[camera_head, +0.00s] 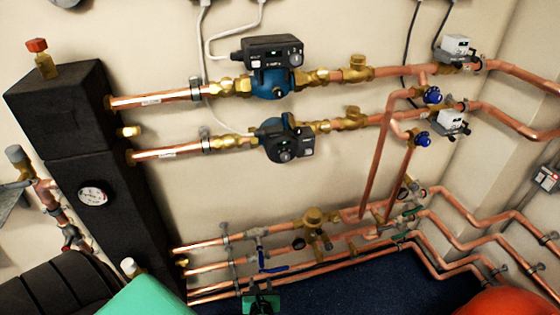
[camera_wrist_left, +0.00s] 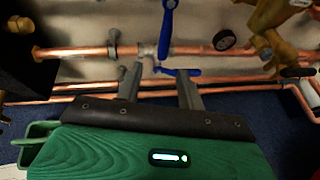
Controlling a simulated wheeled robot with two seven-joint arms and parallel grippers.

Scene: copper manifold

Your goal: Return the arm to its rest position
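My left gripper (camera_head: 261,298) is at the bottom middle of the head view, low in front of the bottom pipes. In the left wrist view my left gripper (camera_wrist_left: 158,79) has its two grey fingers apart, with nothing seen held between them. A blue valve lever (camera_head: 263,262) on the lower pipes is just beyond it. In the wrist view one blue lever (camera_wrist_left: 167,22) stands upright, and a flat blue handle (camera_wrist_left: 180,72) is close to the fingertips. I cannot tell whether the fingers touch it. My green arm shell shows at the lower left. My right gripper is not in view.
Copper pipes (camera_head: 215,259) run low along the wall above a dark blue floor (camera_head: 370,282). A black manifold block (camera_head: 125,205) with a gauge (camera_head: 92,196) stands at left. Two pumps (camera_head: 270,82) sit on the upper pipes. An orange-red rounded thing (camera_head: 507,303) is at the bottom right.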

